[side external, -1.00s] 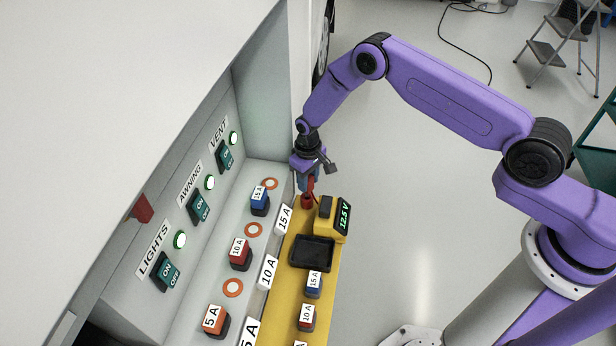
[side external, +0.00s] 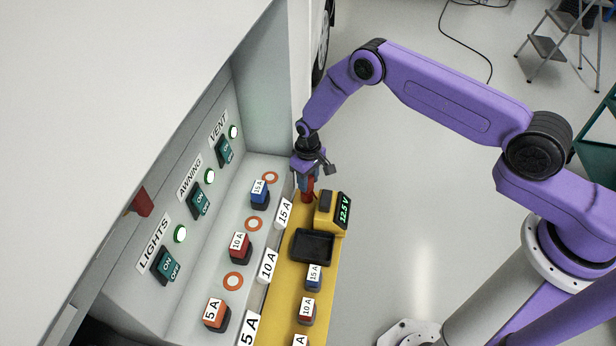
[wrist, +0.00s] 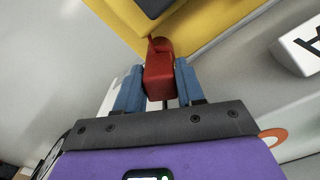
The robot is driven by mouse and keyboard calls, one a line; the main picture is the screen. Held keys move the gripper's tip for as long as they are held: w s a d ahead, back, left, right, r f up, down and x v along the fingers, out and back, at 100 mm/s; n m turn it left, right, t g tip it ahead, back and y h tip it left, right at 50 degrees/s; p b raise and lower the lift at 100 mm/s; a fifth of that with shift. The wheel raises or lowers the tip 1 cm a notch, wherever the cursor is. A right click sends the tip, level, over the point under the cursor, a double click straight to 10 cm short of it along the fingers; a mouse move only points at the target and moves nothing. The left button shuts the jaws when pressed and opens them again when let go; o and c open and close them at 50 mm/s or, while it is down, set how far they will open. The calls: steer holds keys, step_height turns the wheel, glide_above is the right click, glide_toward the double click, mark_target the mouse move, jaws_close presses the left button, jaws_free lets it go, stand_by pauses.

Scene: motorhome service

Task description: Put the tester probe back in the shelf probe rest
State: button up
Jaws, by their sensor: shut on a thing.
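The red tester probe (wrist: 159,82) is between the two blue fingers of my gripper (wrist: 158,88) in the wrist view. My gripper is shut on it. In the side view my gripper (side external: 308,184) is at the far end of the yellow shelf (side external: 279,324), beside the tester (side external: 326,205), whose display reads 12.5 V. The red probe (side external: 308,196) shows just below the fingers, at the shelf's far end. The probe rest is not clearly seen; the gripper and probe cover that spot. I cannot tell whether the probe touches the shelf.
A black tray (side external: 311,246) sits on the shelf near the tester, with a blue 15 A fuse (side external: 313,279) and a red 10 A fuse (side external: 307,312) in front. The grey panel at left holds a blue fuse (side external: 260,195), a red fuse (side external: 240,247) and lit switches.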

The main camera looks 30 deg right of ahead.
steer(key=shift+f, duration=0.35)
steer(key=o, duration=1.1)
step_height(320, 180, up, 16)
steer(key=r, duration=0.1)
steer(key=s+a+r+n, duration=0.2)
steer(key=s+r, duration=0.5)
steer(key=r, duration=0.1)
steer(key=s+d+r+n, duration=0.2)
steer(key=s+d+r, duration=0.1)
steer(key=s, duration=0.7)
steer(key=s+d+r+n, duration=0.3)
steer(key=s+d+r, duration=0.1)
steer(key=s, duration=0.7)
steer(key=s+d+r+n, duration=0.2)
steer(key=s+d+r, duration=0.2)
steer(key=s, duration=0.7)
steer(key=shift+s+d+r+n, duration=0.15)
steer(key=shift+d+n, duration=0.15)
steer(key=shift+d, duration=0.3)
